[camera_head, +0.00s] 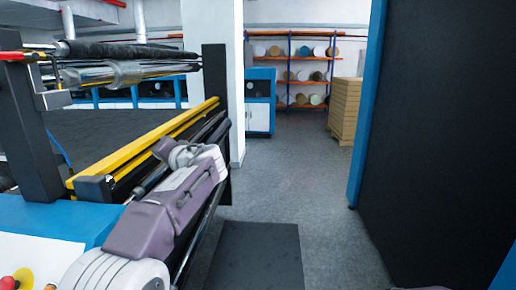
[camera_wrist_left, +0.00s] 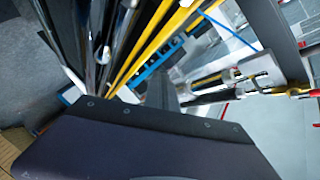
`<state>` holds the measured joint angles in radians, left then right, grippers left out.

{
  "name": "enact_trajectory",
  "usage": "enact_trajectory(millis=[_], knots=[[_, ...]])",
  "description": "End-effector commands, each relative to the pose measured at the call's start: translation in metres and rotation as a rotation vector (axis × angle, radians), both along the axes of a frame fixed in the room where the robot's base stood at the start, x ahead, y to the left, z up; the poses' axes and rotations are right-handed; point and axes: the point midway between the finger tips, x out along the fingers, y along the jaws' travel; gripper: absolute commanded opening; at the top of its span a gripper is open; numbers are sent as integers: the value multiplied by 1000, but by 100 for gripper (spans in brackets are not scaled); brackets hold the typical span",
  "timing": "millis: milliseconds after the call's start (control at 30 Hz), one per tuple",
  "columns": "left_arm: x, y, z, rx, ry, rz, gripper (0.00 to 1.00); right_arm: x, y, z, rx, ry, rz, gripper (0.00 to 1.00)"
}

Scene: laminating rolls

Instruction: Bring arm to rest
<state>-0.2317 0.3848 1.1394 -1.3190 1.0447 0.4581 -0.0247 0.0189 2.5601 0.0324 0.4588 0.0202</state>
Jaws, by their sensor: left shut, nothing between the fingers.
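My left arm (camera_head: 165,215) comes in from the lower left in the head view, with grey and purple links, and lies folded beside the laminating machine. Its gripper cannot be made out in that view. In the left wrist view, the dark housing fills the bottom, and my left gripper (camera_wrist_left: 162,88) juts up from its middle, shut and empty. The machine's yellow rail (camera_head: 145,145) and dark rollers lie just beyond it. How near the gripper is to them cannot be told. My right gripper is not in view.
The blue laminating machine (camera_head: 55,220) with a dark post stands at left, close to the arm. A tall dark panel with a blue edge (camera_head: 360,120) stands at right. Grey floor (camera_head: 310,190) lies open between. Shelves of rolls (camera_head: 295,75) and stacked boxes (camera_head: 345,105) are behind.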

Motion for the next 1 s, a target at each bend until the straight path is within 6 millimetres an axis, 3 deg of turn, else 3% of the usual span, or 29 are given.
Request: enact_trajectory(millis=[33,100,167,300,433,533,667,800,1000], knots=[[-5,0,-42,-54,106,-29,0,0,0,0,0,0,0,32],[-20,-6,-107,-156,256,-72,0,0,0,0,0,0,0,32],[-42,-13,-160,-252,373,-98,0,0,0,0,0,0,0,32],[-116,-34,-267,-506,596,-119,0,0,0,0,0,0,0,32],[-202,-58,-340,-759,728,-75,0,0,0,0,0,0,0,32],[-260,-74,-374,-920,772,-13,0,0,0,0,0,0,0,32],[-306,-86,-396,-1041,787,60,0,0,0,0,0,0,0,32],[-320,-89,-402,-1078,786,86,0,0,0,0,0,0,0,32],[-319,-89,-402,-1078,787,86,0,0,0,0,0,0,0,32]])
